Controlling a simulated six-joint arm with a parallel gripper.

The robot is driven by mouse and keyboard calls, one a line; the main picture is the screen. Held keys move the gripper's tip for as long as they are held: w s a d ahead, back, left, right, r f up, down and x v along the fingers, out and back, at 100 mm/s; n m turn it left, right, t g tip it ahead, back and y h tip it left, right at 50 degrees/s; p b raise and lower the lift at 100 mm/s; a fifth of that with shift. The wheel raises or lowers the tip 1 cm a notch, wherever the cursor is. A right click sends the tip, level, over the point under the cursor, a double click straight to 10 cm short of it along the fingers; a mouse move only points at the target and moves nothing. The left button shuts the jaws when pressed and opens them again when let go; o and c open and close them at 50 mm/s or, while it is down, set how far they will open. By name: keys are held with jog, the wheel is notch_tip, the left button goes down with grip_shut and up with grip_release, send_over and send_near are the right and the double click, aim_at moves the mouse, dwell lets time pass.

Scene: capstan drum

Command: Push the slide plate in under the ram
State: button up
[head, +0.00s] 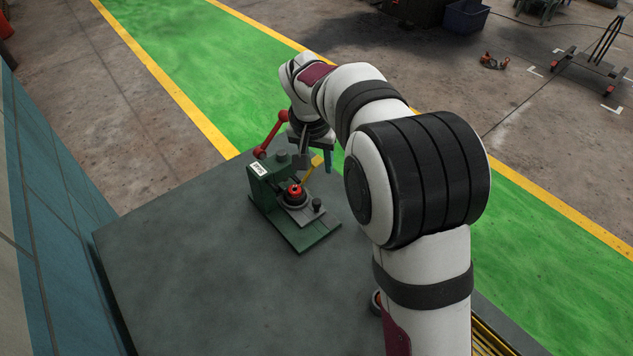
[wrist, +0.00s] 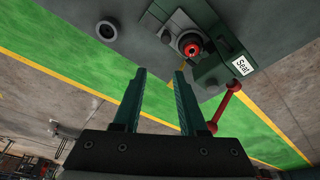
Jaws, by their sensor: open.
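The green press (head: 265,185) stands on the bench with a "Seat" label on its head; it also shows in the wrist view (wrist: 222,62). The grey slide plate (head: 301,214) lies on its base, out in front of the head, with a dark knob (head: 317,204) at its outer end. A red part in a black ring (head: 294,191) sits on the plate. The ram's lower end is hidden. My gripper (head: 316,163) is above and behind the plate, its teal fingers apart and empty. In the wrist view, my gripper (wrist: 157,75) appears clear of the knob (wrist: 167,37).
A red lever (head: 271,135) rises from the press's far side, close to my gripper. A narrow yellow piece (head: 311,170) shows beside the fingers. A dark round fitting (wrist: 107,29) is on the bench. The bench top (head: 190,265) left of the press is clear.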

jog(key=s+n+t, duration=0.1)
jog(key=s+n, duration=0.1)
jog(key=s, duration=0.1)
send_near(317, 201)
jog(key=shift+t+y, duration=0.3)
jog(key=x, duration=0.8)
jog(key=shift+s+d+f, duration=0.15)
jog(key=shift+d+f, duration=0.05)
jog(key=shift+f, duration=0.1)
jog(key=shift+c, duration=0.2)
grip_shut()
